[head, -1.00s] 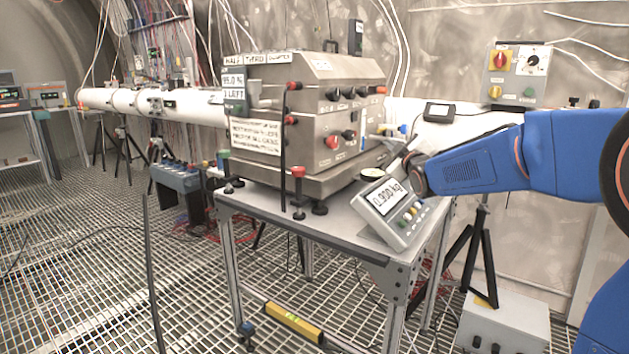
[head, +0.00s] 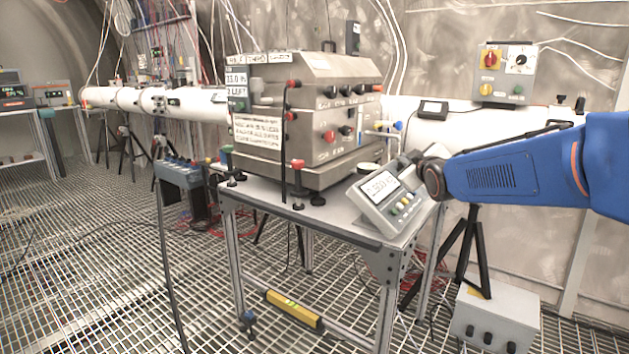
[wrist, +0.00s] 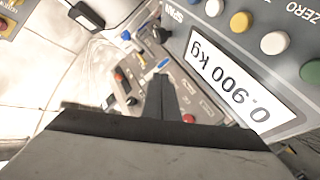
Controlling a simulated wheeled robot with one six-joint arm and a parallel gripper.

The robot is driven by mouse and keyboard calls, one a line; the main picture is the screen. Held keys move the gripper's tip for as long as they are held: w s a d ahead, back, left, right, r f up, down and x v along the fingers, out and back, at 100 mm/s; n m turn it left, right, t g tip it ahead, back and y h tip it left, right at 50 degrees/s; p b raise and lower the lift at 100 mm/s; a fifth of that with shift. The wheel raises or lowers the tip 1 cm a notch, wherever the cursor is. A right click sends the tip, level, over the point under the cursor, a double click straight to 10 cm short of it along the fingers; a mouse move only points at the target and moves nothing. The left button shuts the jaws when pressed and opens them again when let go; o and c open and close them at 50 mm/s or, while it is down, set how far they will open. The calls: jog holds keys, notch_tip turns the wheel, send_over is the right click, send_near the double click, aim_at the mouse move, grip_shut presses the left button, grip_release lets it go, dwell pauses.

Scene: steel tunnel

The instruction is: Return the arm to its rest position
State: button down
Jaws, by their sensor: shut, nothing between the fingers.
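My blue arm reaches in from the right edge in the head view. Its wrist ends just behind and right of the grey scale display (head: 385,200), and the fingers are hard to make out there. In the wrist view my gripper (wrist: 160,80) shows as dark fingers closed together with nothing between them. The scale display (wrist: 235,85) is close beside the fingers in that view, its readout upside down at 0.900 kg. I cannot tell whether the arm touches the display.
A steel box (head: 310,115) with knobs stands on the metal table (head: 330,222). A control box (head: 505,73) hangs on the wall above my arm. A black tripod (head: 468,250) and a grey box (head: 495,320) stand below it. A yellow level (head: 294,309) lies low under the table.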

jog(key=s+d+f+m+g, duration=0.1)
jog(key=s+f+m+g, duration=0.2)
jog(key=s+f, duration=0.4)
jog(key=s+d+f+m+g+h, duration=0.1)
jog(key=s+f+m+g, duration=0.2)
jog(key=s, duration=2.1)
jog(key=s+d+f+m+g, duration=0.1)
jog(key=s+f+m+g, duration=0.2)
jog(key=s+f, duration=0.9)
jog(key=s+g, duration=0.2)
jog(key=s, duration=0.1)
jog(key=shift+s+f+g, duration=0.3)
jog(key=shift+s+f, duration=0.05)
jog(key=shift+f, duration=0.05)
